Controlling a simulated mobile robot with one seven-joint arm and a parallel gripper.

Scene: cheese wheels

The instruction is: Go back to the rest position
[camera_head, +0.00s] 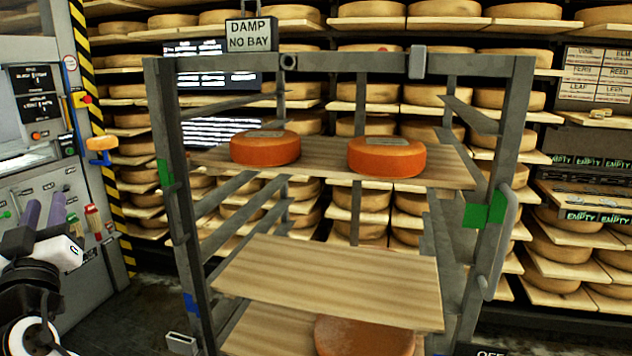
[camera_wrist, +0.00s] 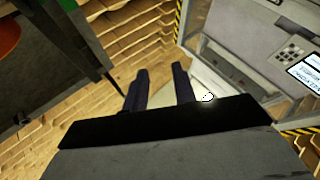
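My gripper (camera_head: 45,210) is at the left edge of the head view, in front of the grey machine and left of the rack. In the wrist view its two dark fingers (camera_wrist: 160,88) stand apart with nothing held between them, so it is open and empty. My arm is folded at the lower left of the head view. Two orange cheese wheels, one on the left (camera_head: 265,148) and one on the right (camera_head: 387,157), lie on the upper board (camera_head: 325,160) of the rack. Another wheel (camera_head: 365,336) is partly hidden under the middle board (camera_head: 330,285).
The grey metal rack (camera_head: 523,110) fills the middle, with a "DAMP NO BAY" sign (camera_head: 250,35) on top. A grey machine (camera_head: 35,90) with a panel stands close on the left, beside a yellow-black striped post (camera_head: 82,60). Shelves of cheese wheels line the back.

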